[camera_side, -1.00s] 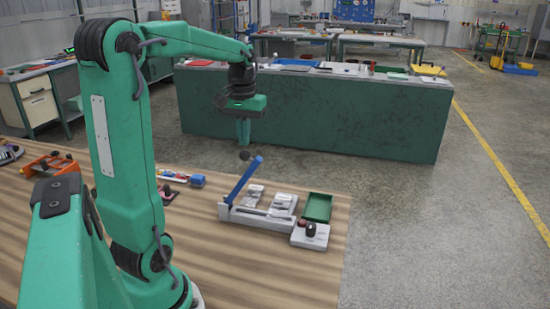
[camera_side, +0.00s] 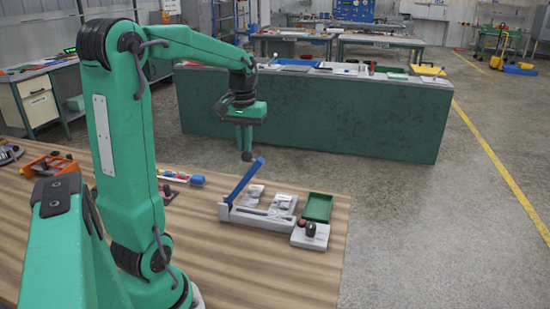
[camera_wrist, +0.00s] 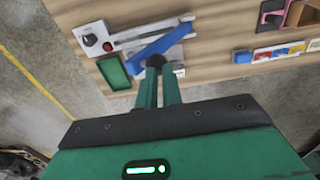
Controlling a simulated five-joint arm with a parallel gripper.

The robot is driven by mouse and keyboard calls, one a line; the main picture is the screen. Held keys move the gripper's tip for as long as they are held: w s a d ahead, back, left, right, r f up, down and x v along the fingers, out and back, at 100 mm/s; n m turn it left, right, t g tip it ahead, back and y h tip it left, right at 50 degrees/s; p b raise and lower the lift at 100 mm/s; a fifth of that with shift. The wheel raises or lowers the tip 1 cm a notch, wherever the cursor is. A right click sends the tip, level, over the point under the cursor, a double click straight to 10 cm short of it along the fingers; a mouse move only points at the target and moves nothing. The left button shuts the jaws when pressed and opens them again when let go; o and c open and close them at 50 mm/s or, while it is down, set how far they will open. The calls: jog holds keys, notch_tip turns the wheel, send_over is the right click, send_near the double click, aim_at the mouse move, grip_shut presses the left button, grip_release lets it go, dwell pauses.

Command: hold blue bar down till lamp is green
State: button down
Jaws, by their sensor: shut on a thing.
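The blue bar (camera_side: 244,181) slants up from the left end of a white base (camera_side: 250,217), its upper end raised well clear. The wrist view also shows the blue bar (camera_wrist: 158,45). My gripper (camera_side: 246,154) points down at the bar's raised end, its fingers shut on the dark round knob there. In the wrist view my gripper (camera_wrist: 157,66) hides part of that knob. A white box (camera_side: 311,236) at the base's right end carries a dark dome (camera_side: 310,229) and a small red piece (camera_side: 302,222). I cannot tell which is the lamp; no green light shows on it.
A green tray (camera_side: 317,207) lies just behind the white box. Grey parts (camera_side: 281,204) lie along the base, below the raised bar. Coloured blocks and an orange holder (camera_side: 47,165) are further left. The front of the wooden table is clear.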

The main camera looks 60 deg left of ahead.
aim_at(261, 160)
jog(key=shift+d+f, duration=0.1)
jog(key=shift+f, duration=0.35)
jog(key=shift+w+d+f, duration=0.5)
jog(key=shift+w+d, duration=0.2)
jog(key=shift+d, duration=0.05)
jog(key=shift+w+d+f, duration=0.75)
jog(key=shift+d, duration=0.05)
